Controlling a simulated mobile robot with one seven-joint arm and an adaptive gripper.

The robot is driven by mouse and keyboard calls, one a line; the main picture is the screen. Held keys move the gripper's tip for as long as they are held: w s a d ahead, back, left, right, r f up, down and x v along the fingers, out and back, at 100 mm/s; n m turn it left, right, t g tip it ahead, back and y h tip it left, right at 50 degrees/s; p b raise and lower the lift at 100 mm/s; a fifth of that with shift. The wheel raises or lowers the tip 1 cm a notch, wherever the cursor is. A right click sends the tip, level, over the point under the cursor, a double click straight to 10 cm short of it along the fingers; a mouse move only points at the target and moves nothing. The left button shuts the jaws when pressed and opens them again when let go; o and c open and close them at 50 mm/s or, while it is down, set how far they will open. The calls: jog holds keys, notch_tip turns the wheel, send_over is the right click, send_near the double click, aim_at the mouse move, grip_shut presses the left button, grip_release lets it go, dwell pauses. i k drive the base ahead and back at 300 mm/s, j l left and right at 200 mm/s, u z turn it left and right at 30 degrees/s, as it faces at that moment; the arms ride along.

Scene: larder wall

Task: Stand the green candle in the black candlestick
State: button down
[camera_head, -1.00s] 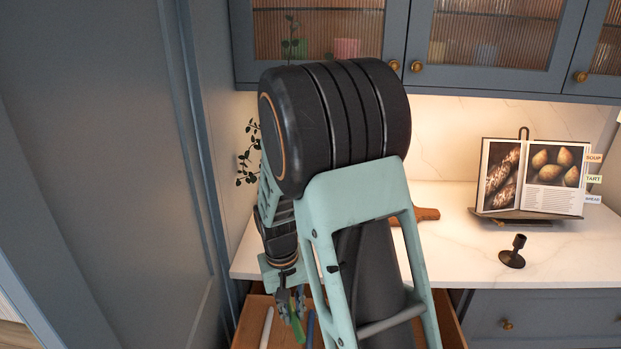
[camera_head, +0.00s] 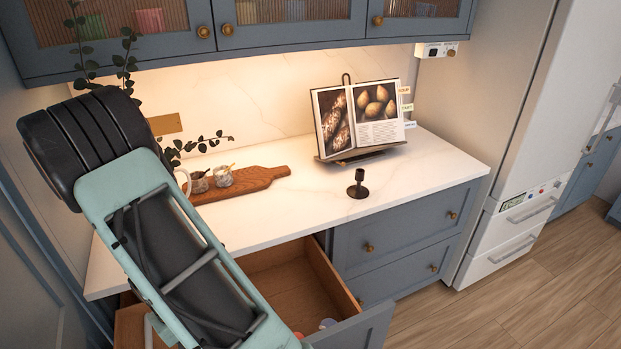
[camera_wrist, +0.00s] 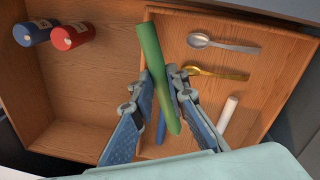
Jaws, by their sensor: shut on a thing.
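The green candle (camera_wrist: 156,72) is long and thin and shows in the wrist view, lying at a slant between the fingers. My gripper (camera_wrist: 161,82) is shut on it, above the open wooden drawer. The gripper and candle do not show in the head view, where my arm fills the lower left. The black candlestick (camera_head: 358,186) stands upright on the white counter, in front of the cookbook stand. Its top looks empty.
The open drawer (camera_head: 343,297) holds a white candle (camera_wrist: 228,114), a blue candle (camera_wrist: 161,128), a silver spoon (camera_wrist: 200,41), a gold spoon (camera_wrist: 205,71), a red can (camera_wrist: 72,37) and a blue can (camera_wrist: 32,33). A cutting board (camera_head: 263,176) with cups lies left of the candlestick.

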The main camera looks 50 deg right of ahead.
aim_at(358, 191)
jog(key=k+l, duration=0.15)
jog(key=l, duration=0.45)
jog(key=k+l+z, duration=0.15)
jog(key=l, duration=0.4)
jog(key=k+l, duration=0.1)
jog(key=l, duration=0.5)
jog(key=k+l+z, duration=0.15)
jog(key=l, duration=1.05)
jog(key=z, duration=0.05)
